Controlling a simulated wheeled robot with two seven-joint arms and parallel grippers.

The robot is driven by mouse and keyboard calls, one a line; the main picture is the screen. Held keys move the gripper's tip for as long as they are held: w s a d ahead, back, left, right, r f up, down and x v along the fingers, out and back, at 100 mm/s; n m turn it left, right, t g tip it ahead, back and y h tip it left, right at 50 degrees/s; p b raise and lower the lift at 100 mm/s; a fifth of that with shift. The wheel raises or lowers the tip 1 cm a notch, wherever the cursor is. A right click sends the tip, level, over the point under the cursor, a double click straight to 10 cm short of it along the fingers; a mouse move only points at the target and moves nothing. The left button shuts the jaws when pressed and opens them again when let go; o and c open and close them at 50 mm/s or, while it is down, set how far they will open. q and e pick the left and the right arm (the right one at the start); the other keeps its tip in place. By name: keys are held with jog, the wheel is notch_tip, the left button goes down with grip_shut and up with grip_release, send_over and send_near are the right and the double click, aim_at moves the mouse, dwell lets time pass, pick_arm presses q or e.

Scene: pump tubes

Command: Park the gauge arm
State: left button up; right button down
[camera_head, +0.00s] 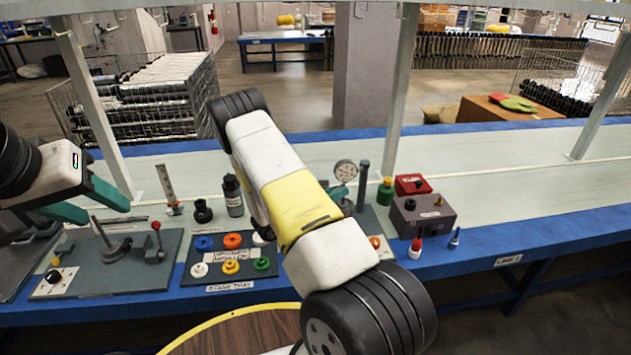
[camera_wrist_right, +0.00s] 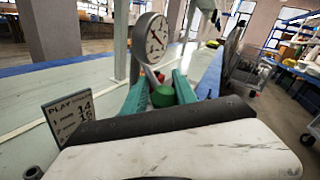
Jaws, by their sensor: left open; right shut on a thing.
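The gauge arm's round white dial (camera_head: 345,172) stands over a grey board (camera_head: 380,220), left of a dark upright post (camera_head: 362,185). The dial also shows close up in the right wrist view (camera_wrist_right: 151,38), with a grey stem below it. My right gripper (camera_wrist_right: 160,92) is shut on the gauge arm, below the dial. In the head view my right arm hides the arm's lower part and most of its board. My left gripper (camera_head: 107,210) is open and empty over the lever board at the left.
The lever board (camera_head: 105,278) and a tray of coloured caps (camera_head: 230,285) lie left of my right arm. A dark bottle (camera_head: 233,196) stands behind the tray. A green jar (camera_head: 386,190) and a grey box (camera_head: 423,215) stand right of the post. The bench is clear further right.

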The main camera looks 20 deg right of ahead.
jog(key=shift+s+d+r+g, duration=0.15)
jog(key=shift+s+d+g, duration=0.1)
jog(key=shift+g, duration=0.05)
dwell(0.4)
